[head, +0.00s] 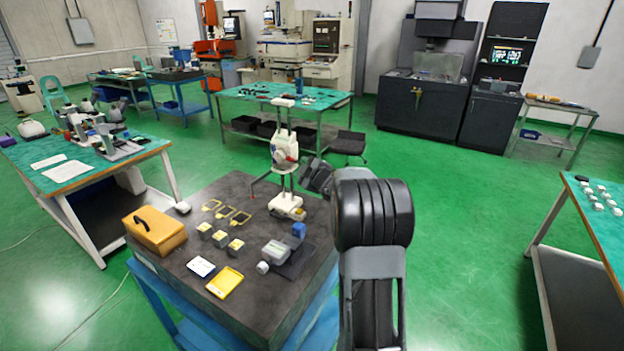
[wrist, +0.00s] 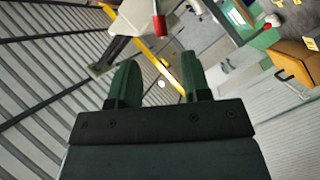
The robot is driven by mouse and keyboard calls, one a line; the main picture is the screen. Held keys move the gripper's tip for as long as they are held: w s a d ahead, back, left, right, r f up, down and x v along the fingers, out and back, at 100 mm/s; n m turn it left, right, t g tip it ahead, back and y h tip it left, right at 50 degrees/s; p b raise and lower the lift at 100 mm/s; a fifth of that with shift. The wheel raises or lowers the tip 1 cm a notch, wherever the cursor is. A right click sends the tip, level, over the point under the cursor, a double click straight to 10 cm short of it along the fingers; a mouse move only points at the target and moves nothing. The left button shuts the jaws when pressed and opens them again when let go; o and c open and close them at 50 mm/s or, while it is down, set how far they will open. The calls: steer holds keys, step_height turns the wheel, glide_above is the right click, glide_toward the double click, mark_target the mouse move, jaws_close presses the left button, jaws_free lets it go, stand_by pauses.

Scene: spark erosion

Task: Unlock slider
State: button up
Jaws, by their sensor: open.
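A white measuring stand with two upright posts (head: 284,120) stands on the dark stone table. Its white slider (head: 284,154) sits partway up the posts and carries a small red part (head: 291,158). In the wrist view a pale body with a red-tipped part (wrist: 160,25) shows at the top, beyond my fingertips; it looks like the slider. My gripper (wrist: 157,68) is open, its two dark green fingers apart with nothing seen between them up close. In the head view the dark end of my arm is just right of the posts; its fingers are not clear there.
The stone table (head: 200,250) also holds a yellow-orange case (head: 155,231), several small yellow-topped blocks (head: 221,239), a yellow tray (head: 225,283) and a grey device with a blue part (head: 299,230). Green floor (head: 470,230) lies open to the right.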

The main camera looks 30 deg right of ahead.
steer(key=shift+s+r+b, duration=0.2)
steer(key=shift+s+b, duration=0.05)
steer(key=shift+s, duration=1.05)
steer(key=shift+s+r+b, duration=0.15)
steer(key=shift+s+b, duration=0.1)
steer(key=shift+s, duration=1.05)
